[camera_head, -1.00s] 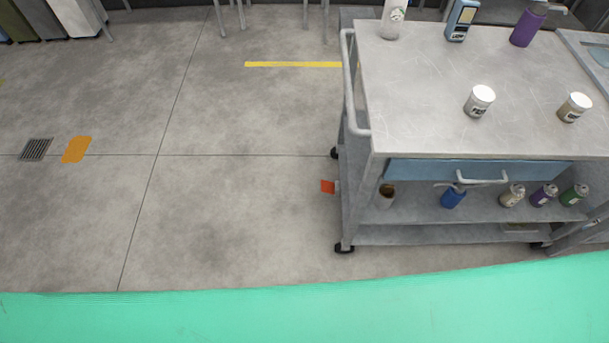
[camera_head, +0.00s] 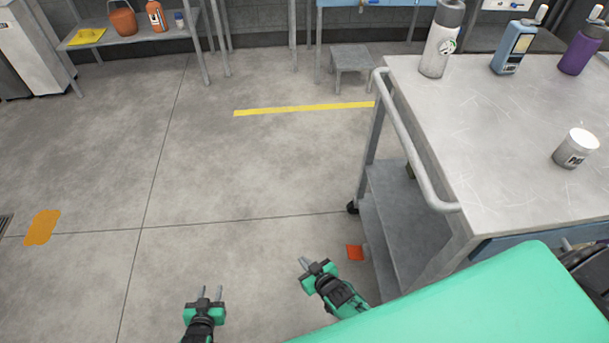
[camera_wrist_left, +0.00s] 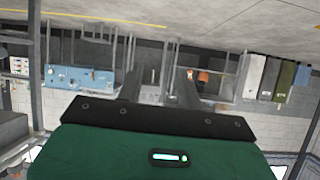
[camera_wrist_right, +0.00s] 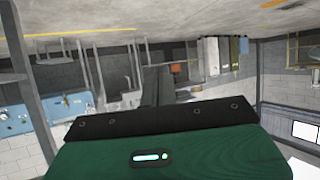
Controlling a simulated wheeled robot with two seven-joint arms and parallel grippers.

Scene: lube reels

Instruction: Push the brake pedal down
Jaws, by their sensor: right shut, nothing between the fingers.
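A small red-orange tab (camera_head: 355,253), which looks like the brake pedal, sits low at the left side of the grey cart (camera_head: 420,170). My right gripper (camera_head: 304,262) is shut and empty, just left of the tab in the head view and apart from it in the picture. Its closed fingers also show in the right wrist view (camera_wrist_right: 156,80). My left gripper (camera_head: 211,291) is open and empty, further left over bare floor. Its spread fingers show in the left wrist view (camera_wrist_left: 160,84). Neither wrist view shows the tab.
The cart top carries a white-grey bottle (camera_head: 442,40), a blue bottle (camera_head: 513,48), a purple bottle (camera_head: 583,48) and a white can (camera_head: 576,148). A curved handle (camera_head: 410,150) runs along its left side. A stool (camera_head: 351,61) stands behind. Floor to the left is clear.

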